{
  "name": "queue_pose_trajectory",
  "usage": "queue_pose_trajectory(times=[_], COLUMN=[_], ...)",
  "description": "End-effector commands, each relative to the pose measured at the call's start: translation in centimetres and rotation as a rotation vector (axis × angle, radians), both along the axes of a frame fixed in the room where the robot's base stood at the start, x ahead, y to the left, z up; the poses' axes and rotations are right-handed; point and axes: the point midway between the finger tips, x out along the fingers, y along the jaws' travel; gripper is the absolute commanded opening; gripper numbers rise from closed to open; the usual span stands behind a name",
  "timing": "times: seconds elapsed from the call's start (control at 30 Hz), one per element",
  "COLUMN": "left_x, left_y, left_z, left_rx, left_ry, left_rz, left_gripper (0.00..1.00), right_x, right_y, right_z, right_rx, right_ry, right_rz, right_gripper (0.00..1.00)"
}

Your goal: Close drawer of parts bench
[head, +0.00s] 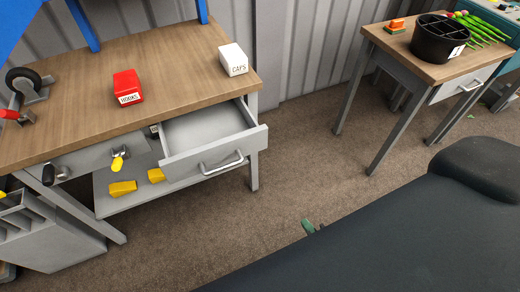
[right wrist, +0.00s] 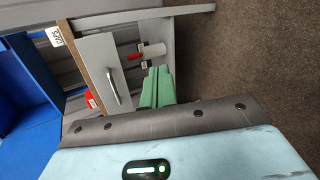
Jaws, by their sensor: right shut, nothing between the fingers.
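The parts bench (head: 180,60) has a wooden top and grey legs. Its grey drawer (head: 200,128) is pulled open toward me, and its inside looks empty. The drawer's bar handle (head: 222,163) is on the front panel. In the right wrist view the drawer front (right wrist: 100,62) and handle (right wrist: 113,88) show left of the fingers. My right gripper (head: 308,226) appears only as a small green tip to the lower right of the drawer, apart from it. Its green fingers (right wrist: 157,87) are together and empty. My left gripper is not in view.
A red HOOKS box (head: 127,86) and a white CAPS box (head: 233,59) stand on the bench top. Yellow pieces (head: 122,188) lie on the shelf below. A second table (head: 415,63) with a black pot (head: 438,40) stands at right. Carpet between is clear.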

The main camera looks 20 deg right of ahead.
Motion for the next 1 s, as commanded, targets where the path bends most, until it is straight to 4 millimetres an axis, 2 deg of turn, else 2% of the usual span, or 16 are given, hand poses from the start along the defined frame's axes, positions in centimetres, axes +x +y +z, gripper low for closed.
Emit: queue_pose_trajectory(times=[0.03, 0.07, 0.3, 0.4, 0.5, 0.67, 0.87, 1.0], left_x=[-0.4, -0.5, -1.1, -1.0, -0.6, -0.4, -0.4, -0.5], left_y=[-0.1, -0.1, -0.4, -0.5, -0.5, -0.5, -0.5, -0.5], left_z=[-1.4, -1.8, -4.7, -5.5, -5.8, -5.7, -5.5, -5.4], left_rx=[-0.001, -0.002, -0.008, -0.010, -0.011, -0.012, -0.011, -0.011], left_ry=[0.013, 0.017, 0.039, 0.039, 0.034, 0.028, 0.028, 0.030], left_rz=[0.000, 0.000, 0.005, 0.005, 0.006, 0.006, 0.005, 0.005], left_gripper=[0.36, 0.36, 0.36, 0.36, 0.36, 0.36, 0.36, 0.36], right_x=[1.4, 2.3, 8.9, 10.7, 11.9, 12.5, 12.8, 14.1], right_y=[-0.2, -0.3, -0.3, -0.1, 0.2, 0.4, 0.4, 0.4], right_z=[-0.7, -0.5, 1.9, 3.1, 4.0, 4.8, 4.9, 5.0], right_rx=[-0.132, -0.219, -0.906, -1.131, -1.286, -1.387, -1.390, -1.389], right_ry=[-0.035, -0.061, -0.267, -0.329, -0.370, -0.395, -0.396, -0.398], right_rz=[0.065, 0.103, 0.331, 0.376, 0.398, 0.408, 0.407, 0.405], right_gripper=[0.00, 0.00, 0.00, 0.00, 0.00, 0.00, 0.00, 0.00])
